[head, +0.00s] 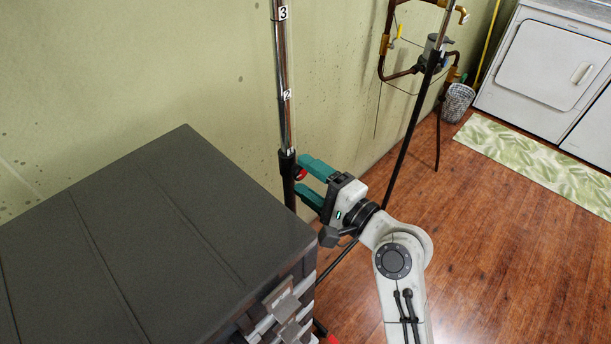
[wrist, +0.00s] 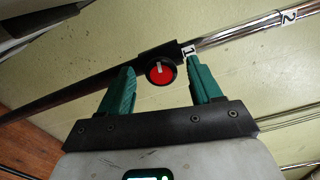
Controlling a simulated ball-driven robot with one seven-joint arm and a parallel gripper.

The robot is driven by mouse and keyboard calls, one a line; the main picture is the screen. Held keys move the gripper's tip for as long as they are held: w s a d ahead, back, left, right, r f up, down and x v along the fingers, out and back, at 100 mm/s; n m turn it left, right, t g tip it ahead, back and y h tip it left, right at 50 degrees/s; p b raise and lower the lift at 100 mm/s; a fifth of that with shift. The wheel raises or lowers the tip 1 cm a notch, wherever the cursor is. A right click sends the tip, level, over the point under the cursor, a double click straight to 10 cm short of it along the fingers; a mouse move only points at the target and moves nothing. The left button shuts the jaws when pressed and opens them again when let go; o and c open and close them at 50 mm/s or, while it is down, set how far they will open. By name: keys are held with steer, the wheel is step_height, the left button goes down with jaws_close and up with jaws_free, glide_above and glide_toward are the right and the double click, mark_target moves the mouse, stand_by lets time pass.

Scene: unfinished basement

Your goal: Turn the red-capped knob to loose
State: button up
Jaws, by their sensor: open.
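The red-capped knob (wrist: 160,73) sits on a black collar on a pole, its round red face towards the wrist camera, with a pale mark near the top of the cap. In the head view a bit of the red knob (head: 300,174) shows between the fingers. The pole (head: 284,100) is chrome above and black below, with number labels. My gripper (head: 306,178) is open, with teal fingers pointing at the pole. In the wrist view my gripper (wrist: 163,82) has one finger on each side of the knob, with visible gaps. Whether the fingertips reach the knob's depth is unclear.
A dark grey cabinet (head: 130,230) stands close at the left, near the pole. A second pole (head: 410,125) stands behind my arm. Pipes (head: 385,60), a basket (head: 457,103), a leaf-patterned mat (head: 535,160) and a white appliance (head: 545,65) are farther back. Wooden floor is open at right.

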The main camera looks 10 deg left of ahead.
steer(key=b+v, duration=0.1)
steer(key=v, duration=0.8)
steer(key=shift+s+d, duration=0.25)
steer(key=shift+d, duration=0.05)
